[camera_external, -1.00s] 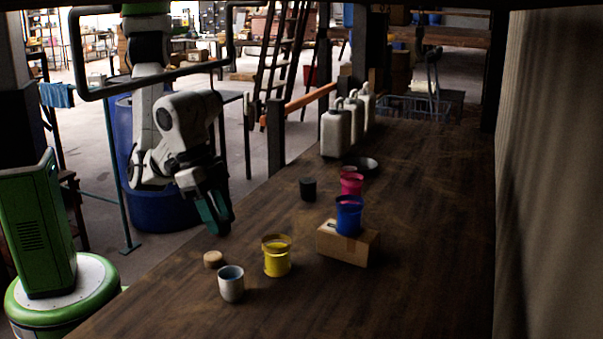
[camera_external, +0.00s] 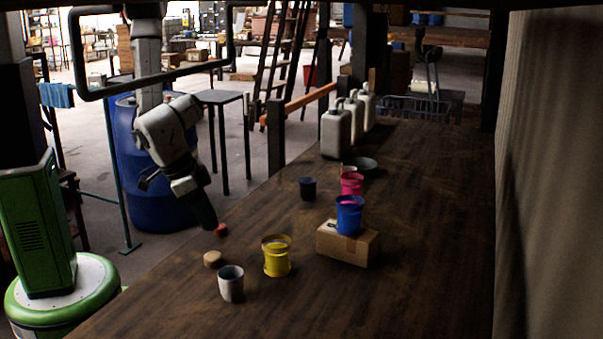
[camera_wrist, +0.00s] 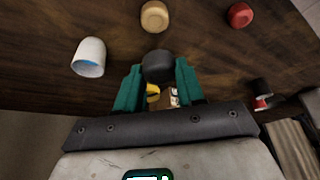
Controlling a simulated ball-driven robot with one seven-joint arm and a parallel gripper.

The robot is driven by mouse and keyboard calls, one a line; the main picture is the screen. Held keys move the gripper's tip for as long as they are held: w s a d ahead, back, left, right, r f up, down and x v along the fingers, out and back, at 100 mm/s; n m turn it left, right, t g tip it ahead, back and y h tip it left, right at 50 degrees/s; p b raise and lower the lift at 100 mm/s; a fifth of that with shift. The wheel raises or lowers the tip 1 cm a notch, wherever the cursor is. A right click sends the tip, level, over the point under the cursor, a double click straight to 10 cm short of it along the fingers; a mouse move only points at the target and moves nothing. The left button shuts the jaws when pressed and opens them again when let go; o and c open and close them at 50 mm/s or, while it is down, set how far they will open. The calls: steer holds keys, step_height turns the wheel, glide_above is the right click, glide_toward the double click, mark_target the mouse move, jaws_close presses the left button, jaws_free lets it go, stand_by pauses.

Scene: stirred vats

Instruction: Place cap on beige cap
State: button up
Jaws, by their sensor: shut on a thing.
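My gripper (camera_external: 205,215) is over the left edge of the wooden table. In the wrist view its teal fingers (camera_wrist: 158,82) are shut on a dark, rounded cap (camera_wrist: 158,66). This held cap cannot be made out in the external view. The beige cap (camera_external: 213,259) lies flat on the table, nearer the camera than my gripper and apart from it. It also shows in the wrist view (camera_wrist: 154,16), beyond the held cap. A red cap (camera_external: 221,230) lies by the table edge near the fingers, and at the upper right in the wrist view (camera_wrist: 240,15).
A white cup (camera_external: 231,284) and a yellow cup (camera_external: 277,257) stand close to the beige cap. A blue cup (camera_external: 349,216) is on a cardboard box (camera_external: 366,250). Pink (camera_external: 352,183) and dark (camera_external: 307,188) cups stand farther back. The table's right side is clear.

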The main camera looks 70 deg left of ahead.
mark_target(217, 255)
steer(key=shift+f, duration=3.45)
steer(key=shift+f, duration=0.15)
steer(key=o, duration=1)
